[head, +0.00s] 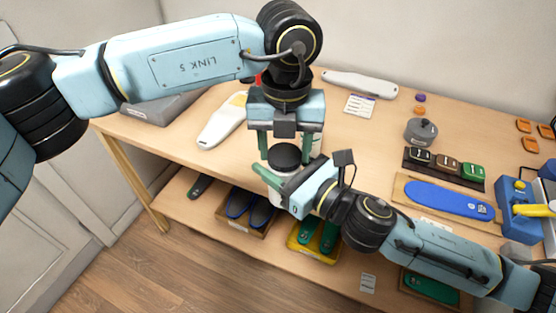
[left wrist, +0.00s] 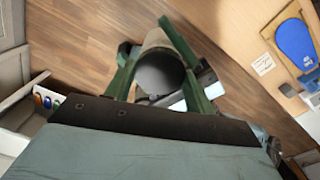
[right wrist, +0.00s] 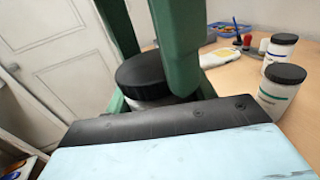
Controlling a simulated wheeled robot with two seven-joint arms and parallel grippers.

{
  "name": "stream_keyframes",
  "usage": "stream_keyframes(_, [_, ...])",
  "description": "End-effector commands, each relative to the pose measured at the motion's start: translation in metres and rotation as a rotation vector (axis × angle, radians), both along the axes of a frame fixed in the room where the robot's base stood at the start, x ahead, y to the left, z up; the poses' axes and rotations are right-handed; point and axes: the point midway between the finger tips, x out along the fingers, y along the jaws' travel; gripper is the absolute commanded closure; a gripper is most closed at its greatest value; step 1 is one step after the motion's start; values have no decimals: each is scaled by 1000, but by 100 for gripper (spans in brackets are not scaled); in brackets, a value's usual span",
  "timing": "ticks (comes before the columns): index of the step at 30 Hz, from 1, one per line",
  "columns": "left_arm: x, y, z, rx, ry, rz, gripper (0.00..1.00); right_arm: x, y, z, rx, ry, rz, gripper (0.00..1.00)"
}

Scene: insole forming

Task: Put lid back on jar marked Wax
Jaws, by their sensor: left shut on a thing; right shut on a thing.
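A white jar (head: 282,172) is held upright in front of the table edge by my right gripper (head: 279,188), which is shut on its body. A round black lid (head: 286,156) sits at the top of the jar. My left gripper (head: 285,145) points down from above, with its green fingers on either side of the lid. The lid also shows between my left fingers in the left wrist view (left wrist: 160,73). In the right wrist view the lid (right wrist: 142,73) is right over the jar's white wall. I cannot tell whether it is fully seated. No label is readable on this jar.
Two other white jars with black lids (right wrist: 285,46) (right wrist: 281,90) stand on the table (head: 350,145). A white insole form (head: 222,122) lies left of my left gripper. A blue insole (head: 450,201) lies on a board at right. Bins with insoles (head: 240,222) fill the lower shelf.

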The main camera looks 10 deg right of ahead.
Motion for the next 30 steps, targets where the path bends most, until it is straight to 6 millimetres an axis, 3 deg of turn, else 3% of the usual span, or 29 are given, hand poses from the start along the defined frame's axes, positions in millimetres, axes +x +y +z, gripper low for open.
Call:
stream_keyframes(5, [1,1,0,3,0,-134,73,1,-1,0,-1,-1,-2,100])
stream_keyframes(14, [1,1,0,4,0,-144,73,1,-1,0,-1,-1,-3,100])
stream_keyframes(15, [1,1,0,4,0,-144,41,1,-1,0,-1,-1,-3,100])
stream_keyframes(19, [1,1,0,2,1,-144,24,1,-1,0,-1,-1,-2,100])
stream_keyframes(30, [-2,-3,0,-8,2,-149,24,-1,2,1,3,-2,5,100])
